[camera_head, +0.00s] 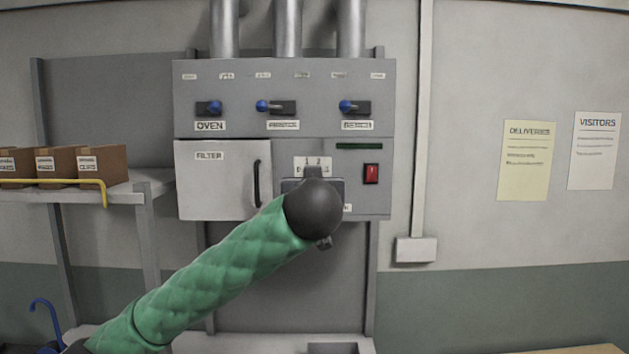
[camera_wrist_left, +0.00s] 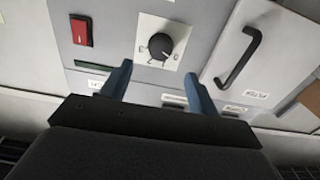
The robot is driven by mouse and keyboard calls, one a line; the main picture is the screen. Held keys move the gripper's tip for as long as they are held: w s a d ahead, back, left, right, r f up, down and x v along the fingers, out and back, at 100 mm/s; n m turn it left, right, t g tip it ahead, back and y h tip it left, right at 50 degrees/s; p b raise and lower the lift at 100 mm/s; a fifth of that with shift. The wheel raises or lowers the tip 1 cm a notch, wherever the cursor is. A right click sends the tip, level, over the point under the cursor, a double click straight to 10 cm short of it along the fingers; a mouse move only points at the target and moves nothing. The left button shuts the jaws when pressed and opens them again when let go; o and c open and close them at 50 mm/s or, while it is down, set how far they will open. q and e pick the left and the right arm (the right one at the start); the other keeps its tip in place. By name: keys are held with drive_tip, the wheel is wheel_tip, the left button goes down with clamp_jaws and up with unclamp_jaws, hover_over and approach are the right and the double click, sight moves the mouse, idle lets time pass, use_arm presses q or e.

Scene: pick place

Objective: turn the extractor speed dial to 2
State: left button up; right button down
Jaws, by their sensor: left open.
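The extractor speed dial is a round black knob (camera_wrist_left: 160,46) on a white plate on the grey panel, upside down in the left wrist view. I cannot read which number it points to. In the head view the top of the white plate (camera_head: 313,163) shows the numbers 1 and 2, and my arm hides the knob. My left gripper (camera_wrist_left: 158,72) is open and empty, its blue fingers apart in front of the panel with the knob between and beyond their tips. I cannot tell whether they touch it. My right gripper is in neither view.
A red switch (camera_head: 371,174) sits right of the dial. The filter door (camera_head: 218,180) with a black handle (camera_head: 257,183) is on the left. Levers with blue knobs (camera_head: 262,106) line the upper panel. A shelf with cardboard boxes (camera_head: 101,163) stands far left.

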use_arm(q)
drive_tip(key=w+p, duration=0.4)
drive_tip(key=w, duration=0.3)
drive_tip(key=shift+w+p, duration=0.3)
drive_tip(key=shift+p, duration=0.05)
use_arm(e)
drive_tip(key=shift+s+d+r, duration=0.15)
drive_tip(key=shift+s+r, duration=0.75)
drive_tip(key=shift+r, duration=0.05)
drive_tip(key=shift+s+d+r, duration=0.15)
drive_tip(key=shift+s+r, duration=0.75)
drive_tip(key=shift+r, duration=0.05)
use_arm(q)
drive_tip(key=c, duration=0.9)
drive_tip(key=shift+c, duration=0.2)
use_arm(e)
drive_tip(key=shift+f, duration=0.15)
